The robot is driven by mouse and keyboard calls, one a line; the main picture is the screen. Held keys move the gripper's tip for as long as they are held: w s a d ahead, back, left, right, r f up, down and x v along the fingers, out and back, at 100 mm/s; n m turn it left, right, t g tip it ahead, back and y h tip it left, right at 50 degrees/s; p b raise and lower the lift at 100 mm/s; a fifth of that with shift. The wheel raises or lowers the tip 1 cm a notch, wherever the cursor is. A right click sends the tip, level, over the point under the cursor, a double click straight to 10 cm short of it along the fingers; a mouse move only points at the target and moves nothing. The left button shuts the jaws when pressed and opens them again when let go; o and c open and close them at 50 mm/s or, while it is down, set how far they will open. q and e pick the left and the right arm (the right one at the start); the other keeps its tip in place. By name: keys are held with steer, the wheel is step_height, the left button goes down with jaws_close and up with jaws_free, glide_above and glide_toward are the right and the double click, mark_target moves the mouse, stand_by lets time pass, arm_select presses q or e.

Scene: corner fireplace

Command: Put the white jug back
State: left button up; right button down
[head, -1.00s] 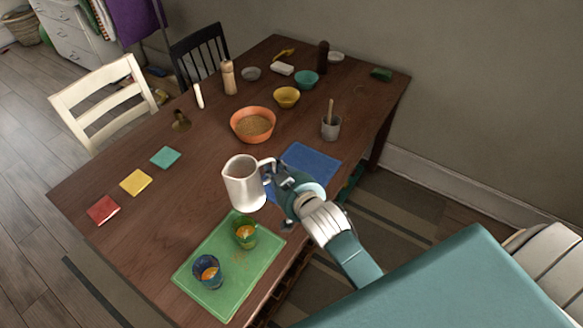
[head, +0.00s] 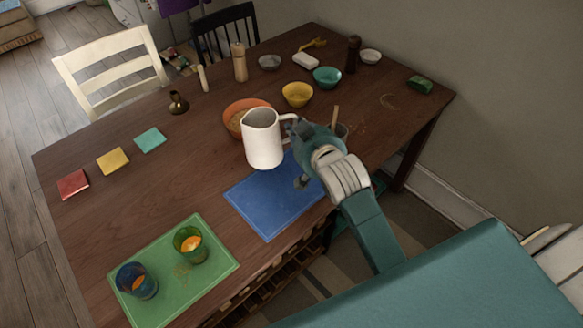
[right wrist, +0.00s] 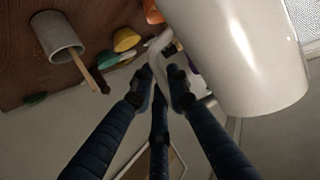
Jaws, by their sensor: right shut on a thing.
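The white jug (head: 263,140) is upright in the head view, in front of the orange bowl and over the far left part of the blue mat (head: 270,205). It looks held above the table. My right gripper (head: 297,130) is shut on its handle from the right. In the right wrist view the fingers (right wrist: 165,90) close on the white handle, and the jug's body (right wrist: 250,55) fills the upper right. The green mat (head: 222,255) bears a green cup (head: 189,244) and a blue cup (head: 136,281), both with orange contents. My left gripper is not in view.
The orange bowl (head: 236,109) is partly hidden behind the jug. A grey cup with a wooden stick (head: 342,130) stands right behind my gripper. Yellow (head: 297,94) and teal (head: 327,77) bowls stand farther back. Most of the blue mat is bare.

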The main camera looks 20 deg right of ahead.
step_height(320, 180, down, 14)
steer(key=shift+d+f, duration=0.1)
steer(key=shift+f, duration=0.15)
stand_by(0.3)
steer(key=shift+f, duration=0.1)
steer(key=c, duration=1.7)
jaws_free()
steer(key=shift+f, duration=0.1)
steer(key=shift+r, duration=0.25)
steer(key=b+v, duration=0.1)
steer(key=v, duration=1.1)
steer(key=shift+f, duration=0.1)
